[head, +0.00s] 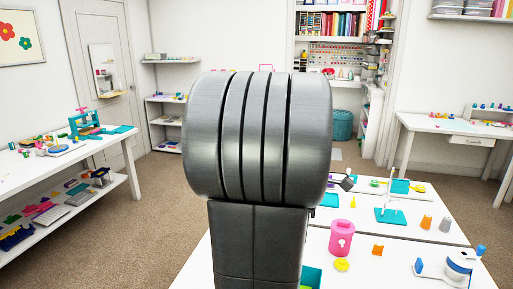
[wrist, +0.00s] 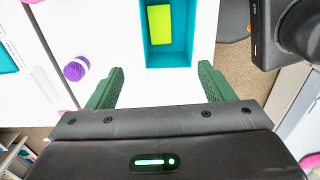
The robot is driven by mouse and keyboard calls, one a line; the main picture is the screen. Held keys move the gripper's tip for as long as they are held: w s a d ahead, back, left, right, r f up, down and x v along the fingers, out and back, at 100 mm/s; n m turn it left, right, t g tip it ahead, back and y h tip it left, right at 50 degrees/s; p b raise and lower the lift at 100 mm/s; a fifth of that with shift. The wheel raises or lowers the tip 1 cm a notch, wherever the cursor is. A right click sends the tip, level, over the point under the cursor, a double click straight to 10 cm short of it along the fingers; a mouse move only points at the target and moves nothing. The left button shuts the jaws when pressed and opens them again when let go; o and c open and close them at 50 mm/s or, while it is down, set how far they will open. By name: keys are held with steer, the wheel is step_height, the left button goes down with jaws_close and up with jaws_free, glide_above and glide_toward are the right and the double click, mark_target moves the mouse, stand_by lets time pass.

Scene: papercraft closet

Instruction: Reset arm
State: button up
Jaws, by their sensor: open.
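My gripper (wrist: 162,80) shows in the wrist view with its two green fingers spread wide apart and nothing between them. It is open and empty above the white table (wrist: 110,22). A teal box (wrist: 168,57) with a yellow-green block (wrist: 160,24) inside lies just beyond the fingertips. In the head view my grey arm stands upright in the middle and covers much of the room behind it. The gripper itself does not show clearly in the head view.
A purple ribbed piece (wrist: 76,70) lies left of the fingers. In the head view a pink container (head: 341,238), a yellow piece (head: 341,265) and a white-and-blue tape dispenser (head: 452,267) stand on the table. A loaded white side table (head: 20,178) is at left, with carpet (head: 165,195) between.

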step_height(320, 180, down, 7)
steer(key=p, duration=0.3)
stand_by(0.5)
